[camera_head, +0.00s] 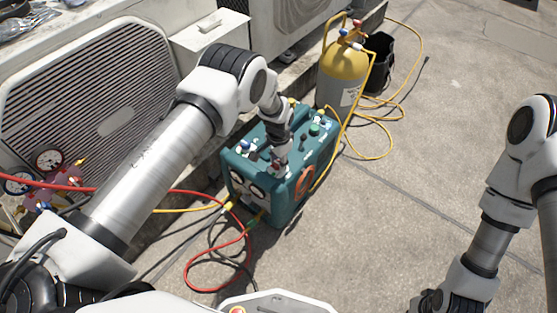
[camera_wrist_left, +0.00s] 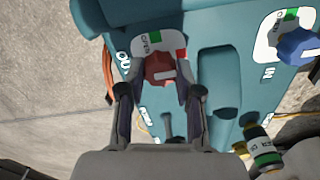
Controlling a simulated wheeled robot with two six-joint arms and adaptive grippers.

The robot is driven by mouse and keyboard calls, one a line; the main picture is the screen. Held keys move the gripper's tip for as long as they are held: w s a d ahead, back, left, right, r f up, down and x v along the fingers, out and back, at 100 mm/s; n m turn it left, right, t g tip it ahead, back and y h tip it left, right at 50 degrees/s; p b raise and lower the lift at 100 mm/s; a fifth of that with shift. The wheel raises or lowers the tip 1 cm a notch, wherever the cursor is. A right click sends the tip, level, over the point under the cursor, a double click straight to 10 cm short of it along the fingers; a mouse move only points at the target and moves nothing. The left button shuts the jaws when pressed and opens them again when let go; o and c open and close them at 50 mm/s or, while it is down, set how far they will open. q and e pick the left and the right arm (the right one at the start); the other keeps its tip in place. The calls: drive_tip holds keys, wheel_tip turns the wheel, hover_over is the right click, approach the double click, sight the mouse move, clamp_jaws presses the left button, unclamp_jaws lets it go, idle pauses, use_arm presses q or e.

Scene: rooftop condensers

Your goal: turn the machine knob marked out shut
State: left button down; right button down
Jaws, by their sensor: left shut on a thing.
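The teal machine (camera_head: 290,196) stands on the rooftop floor in the head view. In the left wrist view the red knob (camera_wrist_left: 158,68) beside the "OUT" lettering sits between the fingers of my left gripper (camera_wrist_left: 158,88), which is shut on it. A white bar on the knob lies roughly crosswise, its end toward the right. The knob's label has a green patch marked OPEN above and a red patch at the right. In the head view my left gripper (camera_head: 280,166) reaches down onto the machine's top. My right gripper (camera_head: 430,303) is cut off at the bottom edge.
A blue knob (camera_wrist_left: 298,46) marked IN sits right of the red knob. A yellow cylinder (camera_head: 343,75) and a black bucket (camera_head: 379,62) stand behind the machine. Red and yellow hoses lie around it. A condenser (camera_head: 95,90) is at the left; floor at right is clear.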

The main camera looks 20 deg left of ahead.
sight(278, 163)
idle(0.4)
use_arm(q)
drive_tip(key=c, duration=0.8)
unclamp_jaws()
wheel_tip(278, 163, up, 12)
drive_tip(key=shift+f, duration=0.1)
